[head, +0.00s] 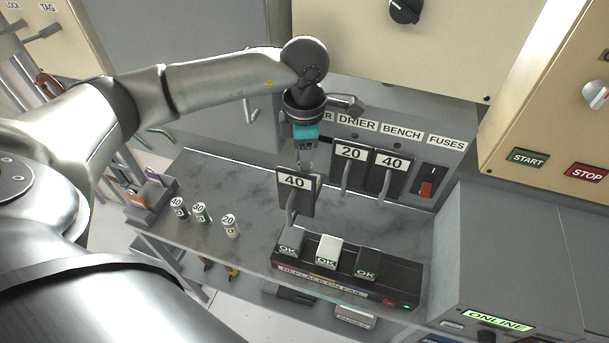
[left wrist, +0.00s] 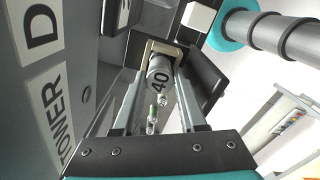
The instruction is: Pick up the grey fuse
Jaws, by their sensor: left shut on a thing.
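The grey fuse (left wrist: 159,79) is a cylinder marked 40, seen between my fingers in the left wrist view. My left gripper (head: 304,164) points down at the fuse panel, and its fingers (left wrist: 164,63) are shut on the fuse. A pale bracket (left wrist: 162,46) is close by the fuse's far end; I cannot tell whether they touch. In the head view a black plate (head: 295,186) marked 40, with a handle, stands in front of the fingertips and hides the fuse. My right gripper is not in view.
Fuses marked 40 (head: 179,207), 30 (head: 201,212) and 20 (head: 230,226) stand on the grey bench (head: 265,235). A black tester (head: 395,285) with three OK-marked blocks sits at the front. Plates marked 20 (head: 351,152) and 40 (head: 391,163) line the panel.

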